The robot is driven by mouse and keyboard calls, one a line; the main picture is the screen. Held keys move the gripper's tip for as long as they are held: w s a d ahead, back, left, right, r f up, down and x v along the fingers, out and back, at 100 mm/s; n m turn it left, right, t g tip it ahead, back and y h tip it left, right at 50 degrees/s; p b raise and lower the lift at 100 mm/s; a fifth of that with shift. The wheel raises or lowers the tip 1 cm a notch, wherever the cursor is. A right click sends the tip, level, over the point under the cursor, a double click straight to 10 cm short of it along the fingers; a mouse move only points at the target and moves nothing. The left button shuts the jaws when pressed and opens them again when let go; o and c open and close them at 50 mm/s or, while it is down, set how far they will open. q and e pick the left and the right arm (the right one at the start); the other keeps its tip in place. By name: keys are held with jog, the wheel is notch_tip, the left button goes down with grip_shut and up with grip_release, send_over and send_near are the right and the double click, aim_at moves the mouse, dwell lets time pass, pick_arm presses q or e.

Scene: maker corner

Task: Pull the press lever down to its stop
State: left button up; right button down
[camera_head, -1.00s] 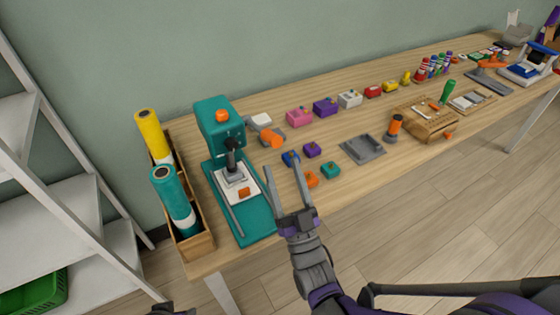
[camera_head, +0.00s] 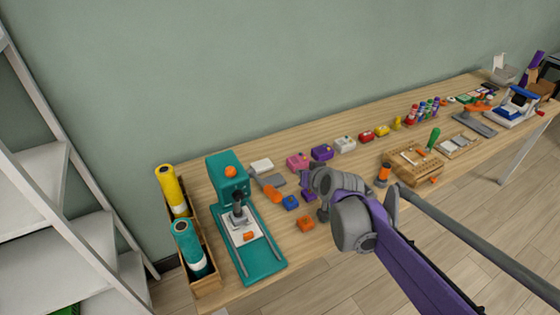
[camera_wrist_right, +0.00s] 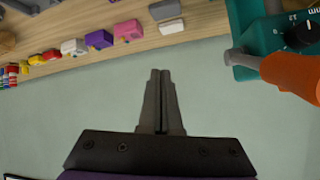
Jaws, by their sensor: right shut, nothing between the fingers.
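The teal press (camera_head: 226,178) stands near the bench's left end. My left gripper is not in view.
A wooden box (camera_head: 205,284) with yellow and teal rolls stands left of the press. A blue block (camera_head: 290,202) and an orange block (camera_head: 306,223) lie near my right arm. Pink and purple blocks (camera_head: 321,152) line the bench's back. The wall is behind.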

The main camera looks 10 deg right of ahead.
jog(key=s+a+r+n+g+y+p, duration=0.1)
jog(key=s+r+g+y+p, duration=0.15)
jog(key=r, duration=0.55)
jog(key=s+r+n+g+y+p, duration=0.1)
jog(key=s+r+g+p, duration=0.25)
jog(key=r, duration=0.55)
send_near(272, 186)
jog(key=w+x, duration=0.1)
jog(key=x, duration=0.4)
pick_arm(q)
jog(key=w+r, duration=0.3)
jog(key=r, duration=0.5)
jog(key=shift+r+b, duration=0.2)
jog(key=shift+b, duration=0.2)
pick_arm(e)
jog(key=shift+s+a+f+g, duration=0.1)
jog(key=shift+s+f+g, duration=0.15)
jog(key=shift+g, duration=0.15)
